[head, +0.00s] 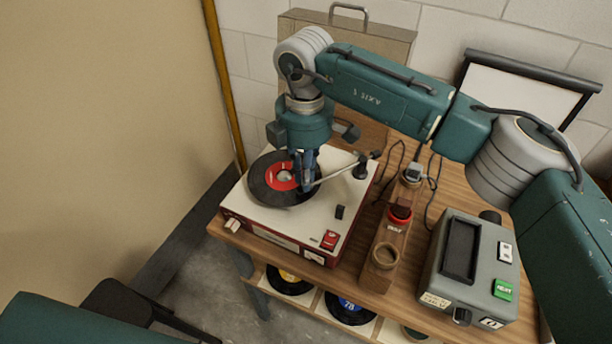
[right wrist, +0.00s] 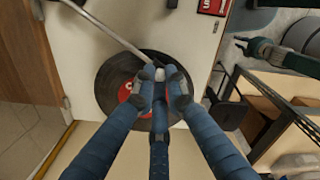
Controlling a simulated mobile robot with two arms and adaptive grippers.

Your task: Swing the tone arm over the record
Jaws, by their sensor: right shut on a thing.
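The record player (head: 233,198) has a cream top and red sides and stands on a wooden bench. A black record with a red label (head: 263,193) lies on it. The silver tone arm (head: 335,174) runs from its pivot at the back right to my right gripper (head: 303,183). In the right wrist view the tone arm (right wrist: 113,35) ends between the fingertips of my right gripper (right wrist: 157,84), which are shut on its head end above the record (right wrist: 112,75). The fingers hide that end. My left gripper (right wrist: 243,44) is small at the right of this view; its jaws are unclear.
A grey device (head: 440,285) with a green button stands right of the player. A wooden holder (head: 384,240) with a red-topped item and cables lies between them. A brown case (head: 390,35) stands behind. More records (head: 349,308) lie on the lower shelf.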

